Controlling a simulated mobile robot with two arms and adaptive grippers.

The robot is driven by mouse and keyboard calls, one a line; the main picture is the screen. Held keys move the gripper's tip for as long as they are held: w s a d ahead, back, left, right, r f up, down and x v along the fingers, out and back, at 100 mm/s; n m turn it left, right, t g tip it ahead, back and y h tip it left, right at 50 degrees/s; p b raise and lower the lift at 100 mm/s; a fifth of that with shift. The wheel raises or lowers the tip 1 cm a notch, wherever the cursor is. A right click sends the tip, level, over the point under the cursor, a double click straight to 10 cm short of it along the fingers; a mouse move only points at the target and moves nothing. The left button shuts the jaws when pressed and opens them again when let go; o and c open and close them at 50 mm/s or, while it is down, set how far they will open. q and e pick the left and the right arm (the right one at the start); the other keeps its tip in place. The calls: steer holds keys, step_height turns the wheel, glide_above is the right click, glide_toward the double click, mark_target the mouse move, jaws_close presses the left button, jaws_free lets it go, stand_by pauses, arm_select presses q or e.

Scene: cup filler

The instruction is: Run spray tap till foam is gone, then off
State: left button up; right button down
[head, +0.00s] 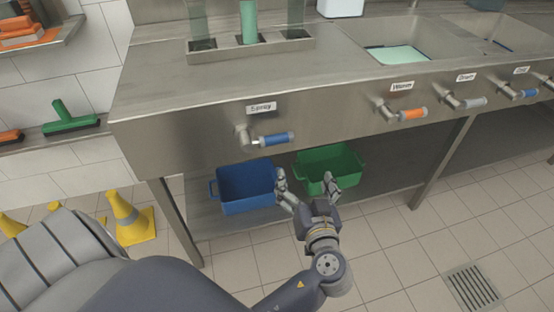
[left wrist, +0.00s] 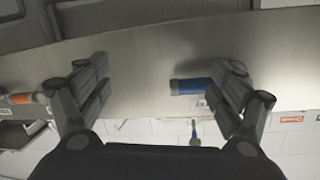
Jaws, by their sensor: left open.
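The spray tap (head: 270,139) has a blue handle and sits under a label (head: 261,107) reading "Spray" on the steel front panel. Its handle lies roughly level. My left gripper (head: 306,180) is open and empty, below and to the right of the handle, apart from it in the head view. In the left wrist view, a blue handle (left wrist: 190,86) shows beside the right finger of my left gripper (left wrist: 158,85), partly hidden by it. Pale green foam or liquid (head: 400,54) covers the bottom of the sink basin. My right gripper is out of view.
Other labelled taps run along the panel: an orange one (head: 412,114), a grey one (head: 473,102) and a blue one (head: 523,94). A blue crate (head: 246,190) and a green crate (head: 345,166) stand beneath the counter. Yellow cones (head: 130,220) stand at the left.

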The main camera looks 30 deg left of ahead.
mark_target(278, 142)
arm_select(q)
step_height(278, 142, up, 5)
steer(key=s+a+n+y+b, duration=0.1)
steer(key=s+a+n+y, duration=0.2)
steer(key=n, duration=0.1)
steer(key=shift+g, duration=0.3)
steer(key=x, duration=1)
steer(key=shift+w+d, duration=0.1)
steer(key=shift+w, duration=0.25)
arm_select(e)
step_height(278, 142, down, 2)
steer(key=shift+d+f, duration=0.1)
steer(key=shift+f, duration=0.1)
arm_select(q)
steer(key=shift+c, duration=0.6)
steer(key=c, duration=1.4)
